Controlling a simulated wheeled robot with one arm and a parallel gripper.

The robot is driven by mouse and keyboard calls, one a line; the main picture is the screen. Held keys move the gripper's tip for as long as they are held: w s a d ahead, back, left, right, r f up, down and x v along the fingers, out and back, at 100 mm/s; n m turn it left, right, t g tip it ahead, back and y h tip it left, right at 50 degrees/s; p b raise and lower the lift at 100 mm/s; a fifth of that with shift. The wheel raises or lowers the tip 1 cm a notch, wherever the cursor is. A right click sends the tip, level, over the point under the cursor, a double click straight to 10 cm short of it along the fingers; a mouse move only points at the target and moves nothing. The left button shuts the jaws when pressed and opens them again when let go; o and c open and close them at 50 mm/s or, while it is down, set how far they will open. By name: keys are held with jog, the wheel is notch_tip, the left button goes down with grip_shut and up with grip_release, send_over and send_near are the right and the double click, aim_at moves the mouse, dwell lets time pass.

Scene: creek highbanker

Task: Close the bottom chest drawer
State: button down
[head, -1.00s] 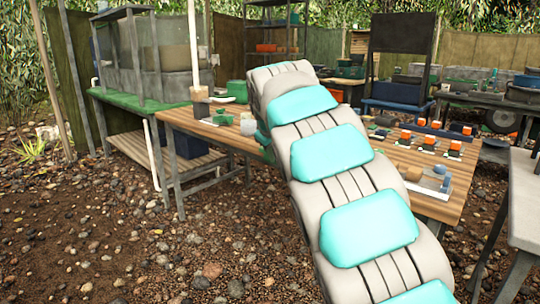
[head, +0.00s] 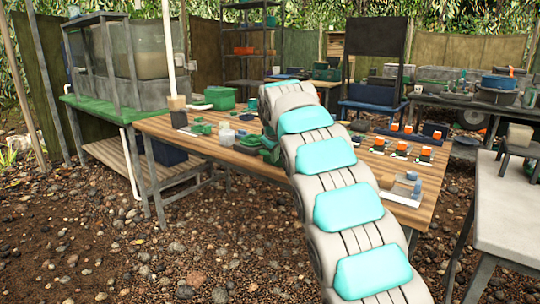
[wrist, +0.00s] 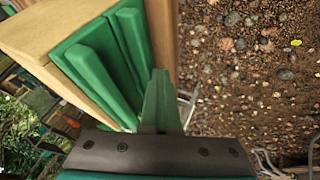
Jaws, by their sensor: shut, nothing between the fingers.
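In the wrist view, a light wooden body with green fronts, which looks like the drawer chest (wrist: 62,30), fills the upper left. Two green blocks stick out from it side by side, apparently drawers; the one nearer the picture's middle (wrist: 130,38) lies close to my gripper (wrist: 160,78). My gripper is shut and empty, its tips beside a wooden strip next to the green parts. I cannot tell whether they touch. In the head view, green parts (head: 262,148) show at the left of my arm on the wooden table, but my arm hides much there.
The wooden table (head: 212,146) holds small jars, green pieces and a row of orange-topped items (head: 408,142) at right. A grey table (head: 505,205) stands at the right front. A green-topped bench with a glass tank (head: 150,75) stands at left. Gravel ground in front is open.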

jog(key=shift+w+d, duration=0.1)
jog(key=shift+d, duration=0.05)
jog(key=s+a+r+b, duration=0.1)
jog(key=s+a+r, duration=0.1)
jog(key=s+r, duration=0.7)
jog(key=s+d+f+m+g, duration=0.1)
jog(key=s+d+f+m, duration=0.1)
jog(key=s+d+f, duration=0.35)
jog(key=s+d+f+m+g+h, duration=0.1)
jog(key=s+d+f+m+g, duration=0.15)
jog(key=s, duration=0.55)
jog(key=s+d+f+m+g, duration=0.1)
jog(key=s+d+f, duration=0.3)
jog(key=s, duration=0.3)
jog(key=s+d+f+m+g, duration=0.1)
jog(key=s+f, duration=0.4)
jog(key=s, duration=0.5)
jog(key=s+d+f+m+g, duration=0.1)
jog(key=s+f, duration=0.4)
jog(key=s, duration=0.6)
jog(key=s+f+m+g, duration=0.1)
jog(key=s+f+g, duration=0.1)
jog(key=s+f, duration=0.4)
jog(key=s, duration=0.4)
jog(key=shift+s+d+m+g+y, duration=0.35)
jog(key=shift+s+d+y, duration=0.05)
jog(key=c, duration=1.5)
grip_release()
